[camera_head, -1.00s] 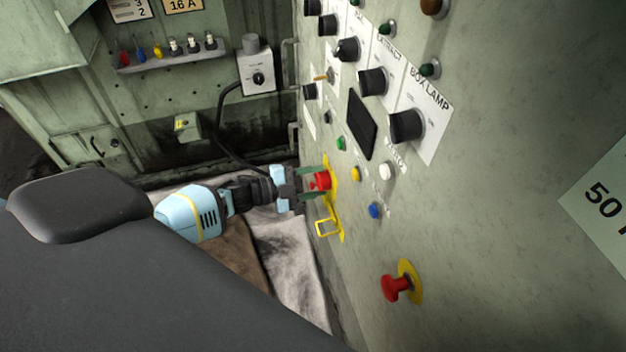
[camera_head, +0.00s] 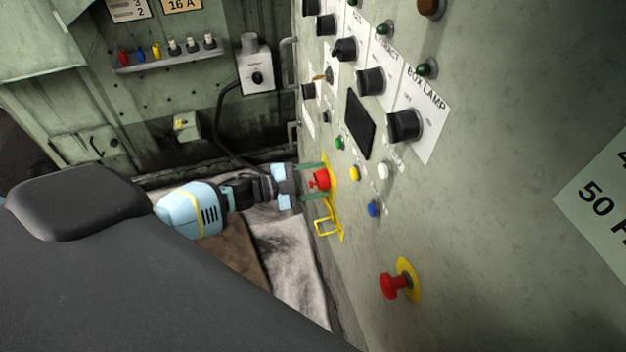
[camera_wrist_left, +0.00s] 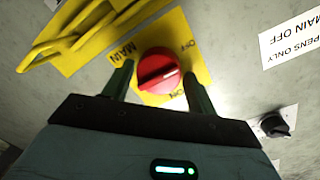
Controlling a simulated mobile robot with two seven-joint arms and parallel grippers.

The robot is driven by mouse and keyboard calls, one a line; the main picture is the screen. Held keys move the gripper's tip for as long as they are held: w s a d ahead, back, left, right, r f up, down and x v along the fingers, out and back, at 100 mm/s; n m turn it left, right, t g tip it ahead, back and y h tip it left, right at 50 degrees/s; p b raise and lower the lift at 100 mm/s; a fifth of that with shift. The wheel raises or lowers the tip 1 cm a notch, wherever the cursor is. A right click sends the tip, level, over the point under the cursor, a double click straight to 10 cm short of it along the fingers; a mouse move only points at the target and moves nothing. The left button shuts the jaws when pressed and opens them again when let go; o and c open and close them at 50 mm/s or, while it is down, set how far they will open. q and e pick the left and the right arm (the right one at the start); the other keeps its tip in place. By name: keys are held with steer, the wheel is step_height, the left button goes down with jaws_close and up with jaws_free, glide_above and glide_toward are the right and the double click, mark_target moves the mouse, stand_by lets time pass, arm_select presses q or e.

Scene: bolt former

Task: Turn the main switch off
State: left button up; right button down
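The main switch is a red rotary knob (camera_head: 320,179) on a yellow plate, on the wall panel at the right. In the left wrist view the knob (camera_wrist_left: 158,72) has a raised bar lying nearly across the picture, slightly tilted. MAIN, OFF and ON are printed on the yellow plate (camera_wrist_left: 191,38) around it. I cannot tell which mark the knob points to. My left gripper (camera_head: 313,181) faces the panel, its green fingers on either side of the knob. In the left wrist view the gripper (camera_wrist_left: 158,74) is open, with small gaps beside the knob. My right gripper is not in view.
A yellow hasp (camera_head: 325,222) hangs just below the switch. A red mushroom button (camera_head: 394,286) sits lower right on the panel. Blue (camera_head: 373,208), yellow (camera_head: 354,173) and white (camera_head: 385,171) buttons are close right of the switch. A black knob (camera_wrist_left: 274,126) shows in the wrist view.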

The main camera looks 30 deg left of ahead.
arm_select(q)
steer(key=shift+o, duration=1)
steer(key=shift+a+f, duration=0.15)
steer(key=shift+s, duration=0.1)
steer(key=v, duration=0.7)
steer(key=shift+s+a, duration=0.2)
steer(key=shift+s, duration=0.05)
